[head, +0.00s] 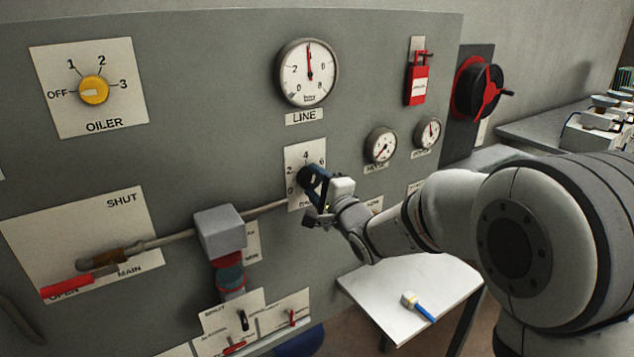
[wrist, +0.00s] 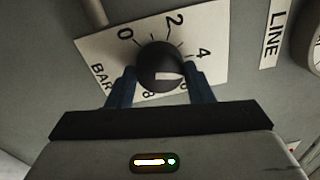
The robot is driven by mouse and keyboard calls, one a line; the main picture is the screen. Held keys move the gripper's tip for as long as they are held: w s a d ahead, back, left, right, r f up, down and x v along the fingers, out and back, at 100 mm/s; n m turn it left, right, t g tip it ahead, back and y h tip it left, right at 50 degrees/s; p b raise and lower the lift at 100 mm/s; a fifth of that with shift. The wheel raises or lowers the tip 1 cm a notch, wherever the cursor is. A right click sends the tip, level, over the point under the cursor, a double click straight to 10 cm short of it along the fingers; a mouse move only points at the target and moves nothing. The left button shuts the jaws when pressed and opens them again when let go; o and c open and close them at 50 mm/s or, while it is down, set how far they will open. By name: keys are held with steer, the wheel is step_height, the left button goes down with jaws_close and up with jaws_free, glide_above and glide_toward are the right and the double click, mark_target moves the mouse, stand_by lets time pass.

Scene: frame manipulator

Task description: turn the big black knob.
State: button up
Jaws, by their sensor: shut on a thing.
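The big black knob (head: 307,177) sits on a white dial plate (head: 291,160) below the LINE gauge. The plate (wrist: 100,50) reads 0, 2, 4, 6, 8 and BAR. My gripper (head: 315,182) is at the knob from the lower right. In the wrist view my gripper (wrist: 162,76) has one blue finger on each side of the knob, shut on it. The fingers hide part of the lower scale.
The LINE gauge (head: 307,73) is above and two small gauges (head: 381,145) are to the right. A white side table (head: 440,280) stands below my arm.

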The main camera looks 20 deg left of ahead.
steer(key=shift+f+m, duration=0.1)
steer(key=shift+m, duration=1)
steer(key=o, duration=1)
steer(key=b+v, duration=0.1)
steer(key=v, duration=0.6)
steer(key=shift+s+d, duration=0.25)
steer(key=shift+s, duration=0.1)
